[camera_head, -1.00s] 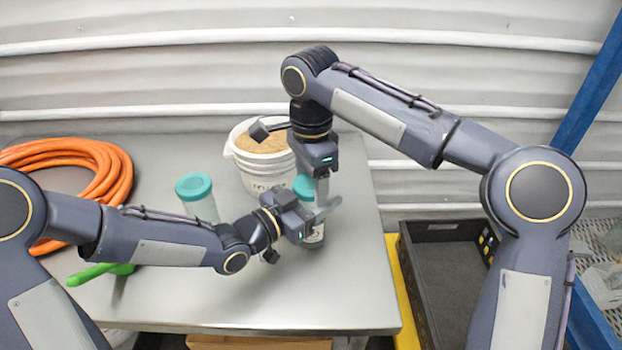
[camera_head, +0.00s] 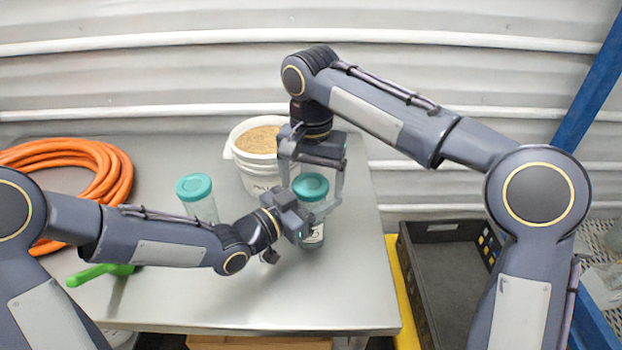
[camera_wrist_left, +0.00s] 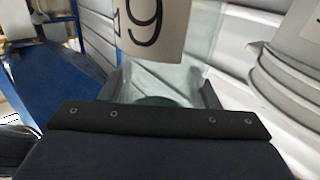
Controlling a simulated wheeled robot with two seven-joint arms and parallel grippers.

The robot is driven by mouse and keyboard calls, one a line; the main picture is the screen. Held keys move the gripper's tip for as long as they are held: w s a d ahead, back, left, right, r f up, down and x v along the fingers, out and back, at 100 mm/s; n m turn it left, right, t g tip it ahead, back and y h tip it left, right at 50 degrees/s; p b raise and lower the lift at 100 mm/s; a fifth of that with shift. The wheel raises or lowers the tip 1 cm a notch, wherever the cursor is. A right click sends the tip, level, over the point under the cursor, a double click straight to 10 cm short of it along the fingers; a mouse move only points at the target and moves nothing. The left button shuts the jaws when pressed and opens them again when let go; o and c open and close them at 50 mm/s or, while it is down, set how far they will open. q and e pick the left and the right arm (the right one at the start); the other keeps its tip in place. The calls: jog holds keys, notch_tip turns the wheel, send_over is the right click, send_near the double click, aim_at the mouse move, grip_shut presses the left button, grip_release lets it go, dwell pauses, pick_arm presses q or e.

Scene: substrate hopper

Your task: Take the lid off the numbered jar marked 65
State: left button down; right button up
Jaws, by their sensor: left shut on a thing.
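A clear jar (camera_head: 312,232) with a teal lid (camera_head: 311,186) stands near the table's right side. My left gripper (camera_head: 318,210) is shut on the jar's body, below the lid. The left wrist view shows the clear jar close up with a white label (camera_wrist_left: 152,28). One digit there looks like a 9, or a 6 upside down; the other is cut off. My right gripper (camera_head: 312,180) points down from above, its fingers spread to either side of the lid with gaps visible. The lid sits on the jar. A second clear jar (camera_head: 205,209) with a teal lid stands further left.
A white bucket (camera_head: 256,178) of brown grains stands behind the jar. An orange hose coil (camera_head: 85,160) and a green-handled tool (camera_head: 98,272) lie at left. A black crate (camera_head: 440,280) is beyond the table's right edge. The table's front (camera_head: 270,300) is clear.

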jog(key=shift+r, duration=2.25)
jog(key=shift+c, duration=0.4)
jog(key=m, duration=0.4)
jog(key=shift+a+r, duration=0.1)
jog(key=shift+r, duration=0.3)
notch_tip(320, 180, up, 2)
jog(key=m, duration=0.6)
jog(key=shift+r, duration=0.2)
jog(key=shift+f, duration=3.9)
jog(key=c, duration=1)
jog(key=n, duration=1)
